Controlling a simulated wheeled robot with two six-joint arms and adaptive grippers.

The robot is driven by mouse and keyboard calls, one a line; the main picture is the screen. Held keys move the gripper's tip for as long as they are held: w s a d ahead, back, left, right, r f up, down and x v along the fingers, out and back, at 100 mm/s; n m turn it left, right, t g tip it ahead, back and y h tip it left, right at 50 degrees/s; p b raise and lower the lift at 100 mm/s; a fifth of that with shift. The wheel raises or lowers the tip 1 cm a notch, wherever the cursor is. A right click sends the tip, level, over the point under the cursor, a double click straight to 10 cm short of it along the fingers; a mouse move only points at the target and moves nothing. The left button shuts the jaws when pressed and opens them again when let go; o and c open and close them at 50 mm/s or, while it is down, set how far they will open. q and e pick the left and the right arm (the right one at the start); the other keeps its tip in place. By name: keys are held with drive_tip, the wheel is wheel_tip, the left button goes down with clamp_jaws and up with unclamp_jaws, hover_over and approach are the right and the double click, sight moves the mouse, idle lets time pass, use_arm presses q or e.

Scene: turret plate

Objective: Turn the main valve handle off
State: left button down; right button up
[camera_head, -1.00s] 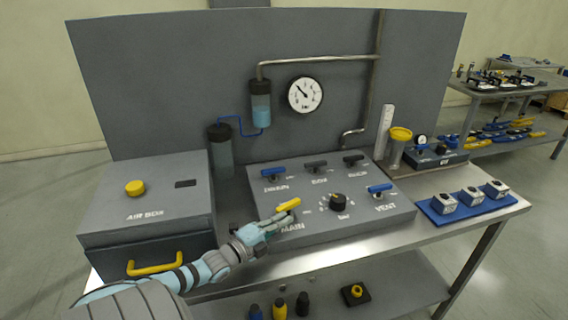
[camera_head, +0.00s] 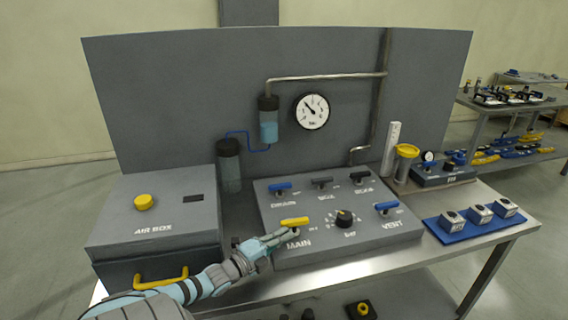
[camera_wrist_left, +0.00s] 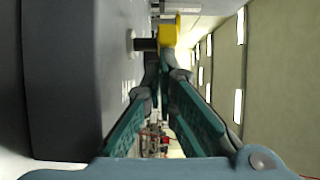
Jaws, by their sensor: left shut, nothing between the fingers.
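The main valve handle (camera_head: 295,222) is a yellow lever above the MAIN label on the sloped grey panel (camera_head: 330,244). It lies almost level across the picture. In the left wrist view the yellow handle (camera_wrist_left: 170,36) sits on a dark stem just beyond the fingertips. My left gripper (camera_head: 282,236) is shut and empty, just left of and below the handle. The fingers (camera_wrist_left: 163,72) meet close to the stem; I cannot tell whether they touch it. My right gripper is not in view.
Blue DRAIN (camera_head: 280,187) and VENT (camera_head: 386,206) handles, two black handles and a black knob (camera_head: 344,217) share the panel. A grey air box (camera_head: 155,215) stands left. A blue tray (camera_head: 470,221) with white blocks lies right. A gauge (camera_head: 311,111) hangs behind.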

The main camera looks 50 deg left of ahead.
use_arm(q)
wheel_tip(320, 180, up, 10)
idle(0.6)
